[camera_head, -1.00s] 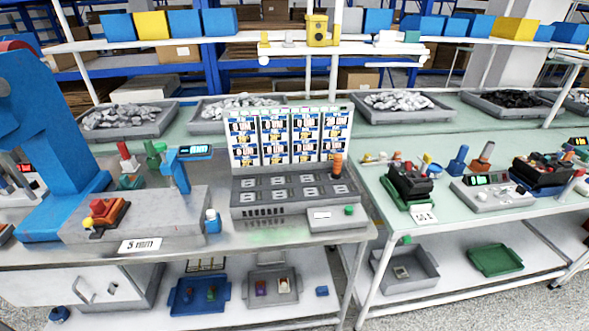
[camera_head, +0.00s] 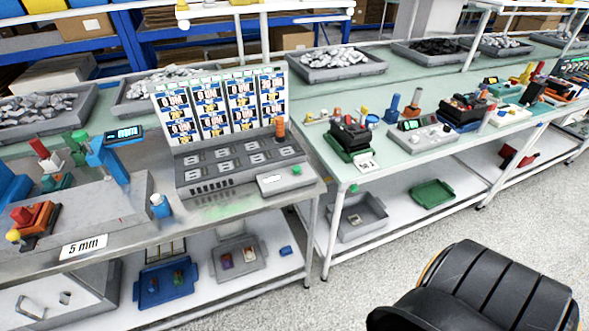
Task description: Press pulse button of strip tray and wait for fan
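A grey bench unit (camera_head: 180,182) with rows of slots stands on the left bench, with an upright panel of several small displays (camera_head: 208,106) behind it. I cannot tell for sure whether it is the strip tray. A small box (camera_head: 270,184) with a green button (camera_head: 297,169) sits at its front right corner. An orange cylinder (camera_head: 280,128) stands at its back right. I cannot pick out a fan. Neither of my grippers is in view.
A right table (camera_head: 400,160) carries a black device (camera_head: 350,137) and a grey meter box (camera_head: 425,139). A gap separates the benches. A black ribbed object with a yellow edge (camera_head: 485,292) fills the bottom right. Grey floor (camera_head: 400,240) is open between.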

